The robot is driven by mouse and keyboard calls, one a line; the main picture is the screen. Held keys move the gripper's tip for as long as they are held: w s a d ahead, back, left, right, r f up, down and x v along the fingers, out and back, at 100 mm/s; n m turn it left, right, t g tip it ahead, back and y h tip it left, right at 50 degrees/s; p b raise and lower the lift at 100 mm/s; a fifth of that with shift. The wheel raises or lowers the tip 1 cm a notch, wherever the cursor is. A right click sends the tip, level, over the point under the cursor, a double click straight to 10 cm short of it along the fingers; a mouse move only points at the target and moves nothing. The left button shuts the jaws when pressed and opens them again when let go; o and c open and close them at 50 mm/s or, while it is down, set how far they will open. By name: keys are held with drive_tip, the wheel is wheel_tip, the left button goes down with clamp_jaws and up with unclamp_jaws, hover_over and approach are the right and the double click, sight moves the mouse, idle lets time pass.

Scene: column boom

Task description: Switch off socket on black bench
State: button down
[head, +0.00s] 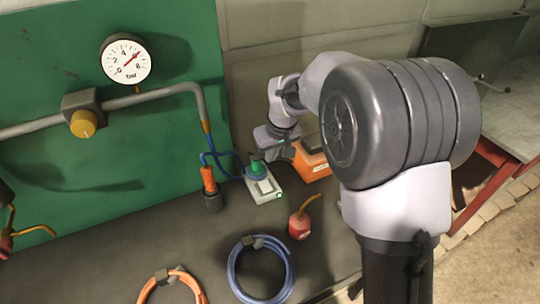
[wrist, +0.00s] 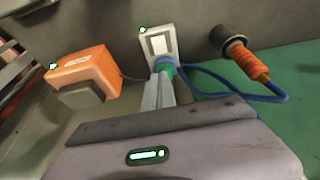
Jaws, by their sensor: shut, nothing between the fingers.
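The socket (head: 267,190) is a pale box on the black bench, with a white rocker switch on its top and a small green light at its corner. A green plug with a blue cable (head: 256,169) sits at its rear end. The socket also shows in the wrist view (wrist: 158,42), with the rocker face visible. My gripper (head: 262,155) is shut and empty, by the plug end of the socket. In the wrist view its fingers (wrist: 161,88) point toward the plug and socket and partly overlap the plug. I cannot tell whether they touch it.
An orange box (head: 313,163) with a green light stands right of the socket. An orange-handled lamp (head: 209,185) stands left. A red oil can (head: 299,225) and a blue hose coil (head: 238,285) lie in front. A green panel with a gauge (head: 125,58) rises behind.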

sight(266, 186)
drive_tip(key=b+x, duration=0.1)
drive_tip(key=x, duration=0.3)
drive_tip(key=b+x, duration=0.2)
drive_tip(key=x, duration=0.2)
drive_tip(key=s+b+x, duration=0.1)
drive_tip(key=x, duration=0.4)
drive_tip(key=shift+f, duration=0.5)
drive_tip(key=shift+f+b, duration=0.2)
drive_tip(key=shift+b, duration=0.15)
drive_tip(key=shift+a, duration=0.1)
drive_tip(key=shift+s+f, duration=0.15)
drive_tip(key=shift+s+d+b, duration=0.3)
drive_tip(key=shift+s+b, duration=0.1)
drive_tip(key=shift+s, duration=0.25)
